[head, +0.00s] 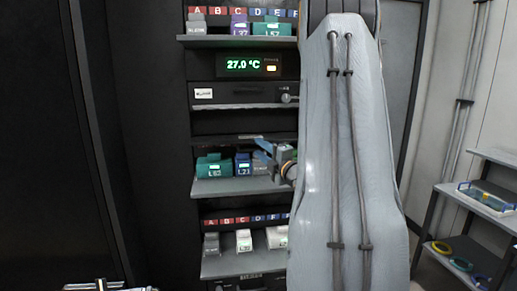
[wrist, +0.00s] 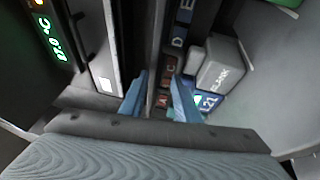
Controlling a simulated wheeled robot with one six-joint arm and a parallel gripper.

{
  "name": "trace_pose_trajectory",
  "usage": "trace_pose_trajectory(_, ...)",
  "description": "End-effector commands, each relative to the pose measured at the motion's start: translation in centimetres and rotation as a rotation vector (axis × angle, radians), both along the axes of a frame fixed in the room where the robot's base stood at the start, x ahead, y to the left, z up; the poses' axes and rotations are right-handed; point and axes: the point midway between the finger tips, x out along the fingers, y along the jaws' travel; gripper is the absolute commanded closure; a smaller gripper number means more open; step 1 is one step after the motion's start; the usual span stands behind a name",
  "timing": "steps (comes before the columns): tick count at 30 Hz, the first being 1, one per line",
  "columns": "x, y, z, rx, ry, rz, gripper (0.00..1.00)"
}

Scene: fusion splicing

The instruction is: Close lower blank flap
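The rack front has dark panels and thin ledges in the head view. A thin dark ledge (head: 245,137) stands out above the middle shelf; it may be the lower blank flap, but I cannot tell for sure. My gripper (head: 265,152) is in front of the rack just below this ledge, above the right end of the middle shelf. In the wrist view my gripper (wrist: 159,98) has its two blue fingers apart, one on each side of a thin strip edge (wrist: 155,55). I cannot tell whether either finger touches it.
The middle shelf (head: 235,186) holds a green module (head: 210,166) and a blue module (head: 242,164). A grey module marked BLANK (wrist: 219,68) is close to the right finger. A temperature display (head: 248,66) is above. A side shelf (head: 478,205) stands at right.

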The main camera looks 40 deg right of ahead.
Motion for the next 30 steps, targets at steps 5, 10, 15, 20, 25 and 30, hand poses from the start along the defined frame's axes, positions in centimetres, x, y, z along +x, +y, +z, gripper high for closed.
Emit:
trace_pose_trajectory(5,-0.9,0.0,-0.8,0.000,0.001,-0.001,0.71)
trace_pose_trajectory(10,-1.7,0.0,-1.5,0.000,0.000,-0.001,0.71)
trace_pose_trajectory(15,-2.4,0.1,-2.0,0.000,0.001,0.000,0.71)
trace_pose_trajectory(20,-2.5,0.1,-2.0,0.000,0.001,0.000,0.71)
trace_pose_trajectory(25,-2.5,0.1,-2.0,0.000,0.000,0.000,0.71)
trace_pose_trajectory(30,-2.5,0.1,-2.1,0.000,0.000,0.000,0.71)
